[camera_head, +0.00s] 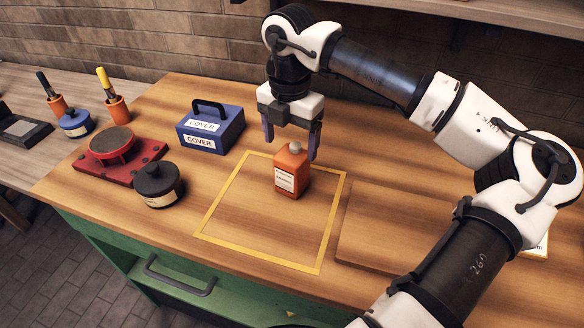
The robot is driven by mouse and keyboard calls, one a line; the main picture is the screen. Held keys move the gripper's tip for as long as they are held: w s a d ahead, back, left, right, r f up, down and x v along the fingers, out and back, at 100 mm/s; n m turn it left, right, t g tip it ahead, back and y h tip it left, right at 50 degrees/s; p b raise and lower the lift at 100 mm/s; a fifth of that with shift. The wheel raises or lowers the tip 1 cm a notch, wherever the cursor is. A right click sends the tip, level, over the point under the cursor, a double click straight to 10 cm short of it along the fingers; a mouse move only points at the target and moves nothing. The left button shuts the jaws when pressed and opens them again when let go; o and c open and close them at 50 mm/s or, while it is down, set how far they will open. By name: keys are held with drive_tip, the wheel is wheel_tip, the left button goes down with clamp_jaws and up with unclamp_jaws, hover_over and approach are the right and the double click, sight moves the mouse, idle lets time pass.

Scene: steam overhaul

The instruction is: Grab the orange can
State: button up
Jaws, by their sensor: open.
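The orange can (291,172) stands upright on the wooden bench inside a yellow taped square (262,263), near its back edge. It has a grey cap and a white label on its front. My gripper (291,145) points down over the can and is open. Its two fingers show on the left and right of the can's top, with a gap to each side. I cannot tell from this one view whether the fingers are level with the can in depth.
A blue COVER box (211,131), a black pot (157,186) and a red block with a round top (120,158) stand to the left. A raised wooden board (385,235) lies to the right. The front of the yellow square is clear.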

sight(292, 154)
drive_tip(key=shift+d+f+p, duration=0.2)
drive_tip(key=shift+f+p, duration=0.8)
drive_tip(key=shift+f, duration=1.9)
drive_tip(key=c, duration=1.4)
